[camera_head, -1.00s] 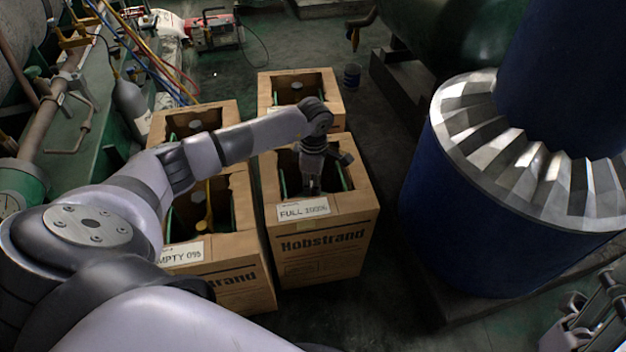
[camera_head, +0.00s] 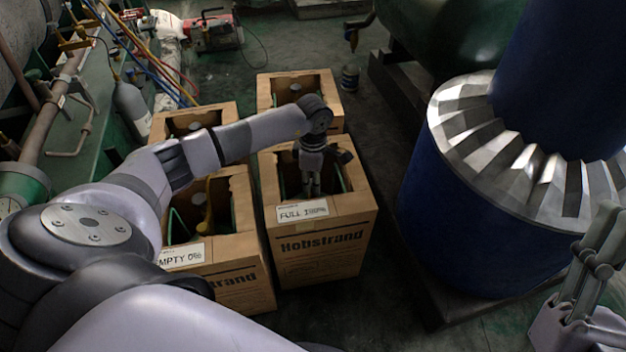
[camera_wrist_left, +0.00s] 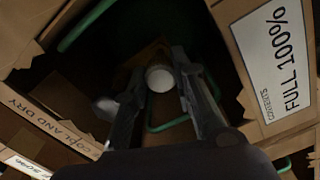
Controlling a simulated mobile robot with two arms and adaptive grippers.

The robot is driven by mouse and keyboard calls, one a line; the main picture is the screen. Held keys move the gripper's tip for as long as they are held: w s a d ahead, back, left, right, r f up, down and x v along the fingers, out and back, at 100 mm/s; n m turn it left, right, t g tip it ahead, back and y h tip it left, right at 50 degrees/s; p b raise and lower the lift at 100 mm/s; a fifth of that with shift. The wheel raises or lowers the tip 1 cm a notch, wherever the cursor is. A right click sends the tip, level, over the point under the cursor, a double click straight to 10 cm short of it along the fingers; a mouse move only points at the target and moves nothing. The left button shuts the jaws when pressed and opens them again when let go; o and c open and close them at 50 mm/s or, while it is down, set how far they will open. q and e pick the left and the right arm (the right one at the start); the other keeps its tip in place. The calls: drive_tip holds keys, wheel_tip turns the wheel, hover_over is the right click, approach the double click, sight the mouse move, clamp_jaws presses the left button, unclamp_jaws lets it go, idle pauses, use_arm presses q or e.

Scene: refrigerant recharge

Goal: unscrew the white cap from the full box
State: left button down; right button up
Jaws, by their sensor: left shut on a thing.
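The full box (camera_head: 322,245) is a brown carton labelled "FULL 100%" with an open top, standing in the middle of the head view. My left gripper (camera_head: 312,188) reaches down into its opening from above. The round white cap (camera_wrist_left: 160,78) shows in the left wrist view between the two fingertips of my left gripper (camera_wrist_left: 158,70), which is shut on it. The box's label (camera_wrist_left: 275,55) is at the right there. The cap is hidden in the head view.
An "EMPTY 0%" carton (camera_head: 236,262) stands close at the left of the full box. Two more cartons (camera_head: 270,93) are behind. A large blue cylinder (camera_head: 440,215) with a metal rim stands at the right. Dark floor lies between.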

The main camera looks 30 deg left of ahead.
use_arm(q)
drive_tip(key=shift+r+p, duration=0.4)
drive_tip(key=shift+r, duration=0.15)
use_arm(e)
drive_tip(key=shift+w+a+f+g+h, duration=0.2)
drive_tip(key=shift+w+f+g, duration=0.35)
drive_tip(key=shift+w, duration=0.25)
drive_tip(key=shift+w+a+f+g+h, duration=0.1)
drive_tip(key=shift+w+f+g+h, duration=0.1)
drive_tip(key=shift+w+f+g, duration=0.5)
drive_tip(key=shift+w+r, duration=0.1)
drive_tip(key=shift+r, duration=0.05)
use_arm(q)
drive_tip(key=shift+r, duration=0.1)
